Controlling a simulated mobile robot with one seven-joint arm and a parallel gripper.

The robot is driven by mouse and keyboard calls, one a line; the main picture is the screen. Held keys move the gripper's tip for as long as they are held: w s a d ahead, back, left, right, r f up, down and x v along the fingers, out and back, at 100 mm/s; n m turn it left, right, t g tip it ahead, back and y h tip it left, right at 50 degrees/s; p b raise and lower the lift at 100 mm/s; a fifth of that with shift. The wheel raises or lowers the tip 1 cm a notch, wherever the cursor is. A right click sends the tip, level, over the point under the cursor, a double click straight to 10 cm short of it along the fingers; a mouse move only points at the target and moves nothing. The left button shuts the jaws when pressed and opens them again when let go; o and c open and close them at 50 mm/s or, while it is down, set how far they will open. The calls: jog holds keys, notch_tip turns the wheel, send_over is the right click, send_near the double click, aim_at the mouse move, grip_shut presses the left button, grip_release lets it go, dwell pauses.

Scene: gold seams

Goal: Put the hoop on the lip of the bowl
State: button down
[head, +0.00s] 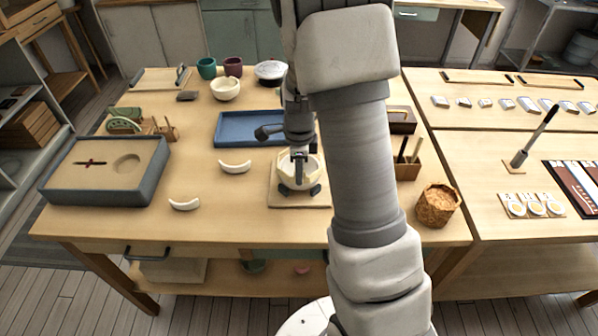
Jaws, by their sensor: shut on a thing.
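The cream bowl (289,176) stands on a pale square board (300,201) near the middle of the table, with small dark supports around its base. My gripper (299,161) points down right over the bowl's mouth. It is shut on the hoop, which is small and mostly hidden by the fingers and hard to tell from the pale rim. I cannot tell whether the hoop touches the lip.
Two white curved shards (235,167) (184,204) lie left of the board. A blue tray (232,128) is behind and a grey box (103,190) at the left. A wooden holder (407,171) and a woven basket (437,205) stand at the right. The front table edge is clear.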

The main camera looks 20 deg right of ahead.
jog(key=shift+f, duration=0.5)
dwell(1.0)
jog(key=shift+r+p, duration=1.2)
jog(key=shift+r, duration=0.45)
jog(key=shift+f, duration=0.2)
jog(key=shift+f+b, duration=0.3)
jog(key=shift+f, duration=0.1)
jog(key=shift+f+b, duration=0.35)
jog(key=shift+f, duration=0.75)
dwell(1.8)
jog(key=shift+c, duration=1.8)
grip_release()
